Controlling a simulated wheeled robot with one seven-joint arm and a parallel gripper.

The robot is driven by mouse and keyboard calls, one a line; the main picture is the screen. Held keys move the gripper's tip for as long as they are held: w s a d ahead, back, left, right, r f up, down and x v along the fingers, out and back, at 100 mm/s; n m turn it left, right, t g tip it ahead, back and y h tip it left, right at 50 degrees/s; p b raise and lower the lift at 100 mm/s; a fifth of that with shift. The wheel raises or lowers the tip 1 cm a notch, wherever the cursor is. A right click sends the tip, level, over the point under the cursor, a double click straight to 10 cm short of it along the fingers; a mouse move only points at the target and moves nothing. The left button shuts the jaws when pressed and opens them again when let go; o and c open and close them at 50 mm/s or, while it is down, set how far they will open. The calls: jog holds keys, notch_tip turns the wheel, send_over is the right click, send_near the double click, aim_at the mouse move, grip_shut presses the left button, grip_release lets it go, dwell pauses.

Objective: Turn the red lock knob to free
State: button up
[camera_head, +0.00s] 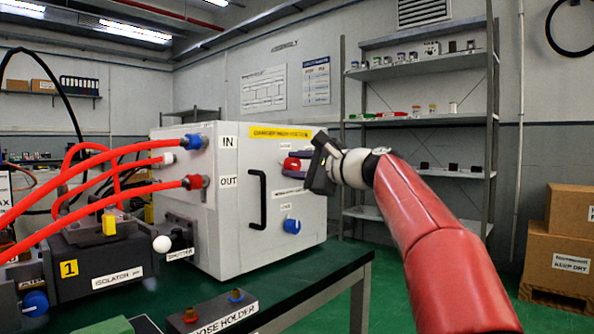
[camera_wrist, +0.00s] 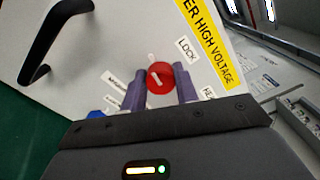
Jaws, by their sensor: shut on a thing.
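The red lock knob (camera_wrist: 160,79) is on the front panel of the white generator cabinet, under a label reading LOCK. It also shows in the head view (camera_head: 291,164), partly hidden by my gripper. My gripper (camera_wrist: 160,86) is at the panel with its two purple fingers on either side of the knob, shut on it. In the head view my gripper (camera_head: 297,165) reaches in from the right. A white pointer mark on the knob shows in the wrist view. The labels beside the knob are partly hidden by the fingers.
The cabinet (camera_head: 215,225) carries a black handle (camera_head: 257,200), a blue knob (camera_head: 292,226) and a yellow high-voltage label (camera_head: 280,132). Red hoses (camera_head: 100,160) run to its left side. The isolator box (camera_head: 95,262) and hose holder (camera_head: 215,314) stand on the green bench.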

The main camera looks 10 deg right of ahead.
jog(key=shift+f+n+b, duration=0.1)
jog(key=shift+n+b, duration=0.2)
jog(key=shift+n, duration=0.7)
jog(key=o, duration=1)
jog(key=shift+s, duration=0.1)
jog(key=b+v, duration=0.1)
jog(key=v, duration=0.6)
jog(key=shift+s+d, duration=0.2)
jog(key=shift+s, duration=0.05)
